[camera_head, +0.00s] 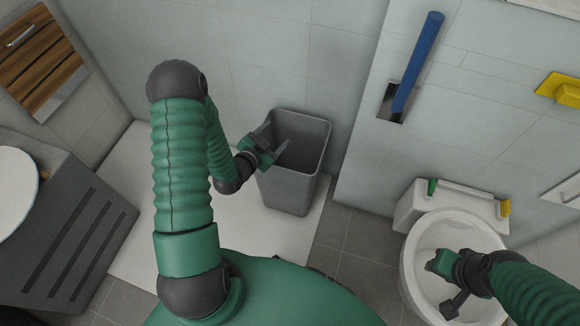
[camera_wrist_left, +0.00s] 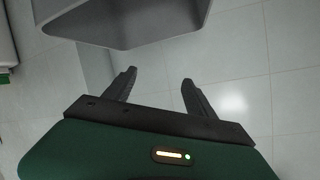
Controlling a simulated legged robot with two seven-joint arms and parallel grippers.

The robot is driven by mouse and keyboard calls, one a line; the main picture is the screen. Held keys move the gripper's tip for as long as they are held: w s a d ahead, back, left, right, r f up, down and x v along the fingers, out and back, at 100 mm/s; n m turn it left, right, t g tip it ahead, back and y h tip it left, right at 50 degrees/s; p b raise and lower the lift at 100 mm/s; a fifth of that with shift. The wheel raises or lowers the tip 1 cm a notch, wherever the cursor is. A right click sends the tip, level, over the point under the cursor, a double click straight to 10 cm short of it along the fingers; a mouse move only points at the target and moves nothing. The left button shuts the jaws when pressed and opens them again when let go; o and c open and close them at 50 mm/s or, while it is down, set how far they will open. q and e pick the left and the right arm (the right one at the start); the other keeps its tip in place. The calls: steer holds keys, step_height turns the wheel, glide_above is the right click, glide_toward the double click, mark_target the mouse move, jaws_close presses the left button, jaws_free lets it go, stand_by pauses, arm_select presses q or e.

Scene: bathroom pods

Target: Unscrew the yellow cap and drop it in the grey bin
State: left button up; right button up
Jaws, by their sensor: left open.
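The grey bin (camera_head: 290,190) stands on the floor against the wall, in the middle of the head view. It also shows at the top of the left wrist view (camera_wrist_left: 130,38). My left gripper (camera_head: 279,145) is at the bin's left rim, its fingers pointing toward the bin's mouth. In the left wrist view the two fingers (camera_wrist_left: 157,84) are apart with nothing between them. I cannot make out a yellow cap; the bin's inside is mostly dark. My right gripper (camera_head: 440,283) is over the toilet bowl, and its fingers are not clear.
The toilet (camera_head: 412,262) stands at the lower right, with a small green piece (camera_head: 432,187) and a small yellow piece (camera_head: 504,208) by its tank. A blue bar (camera_head: 419,62) and a yellow fixture (camera_head: 560,89) are on the wall. A grey cabinet (camera_head: 115,210) stands left.

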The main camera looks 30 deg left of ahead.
arm_select(q)
steer(key=p+v, duration=0.4)
steer(key=v, duration=0.6)
steer(key=shift+w+d+r, duration=0.1)
steer(key=shift+w+d, duration=0.05)
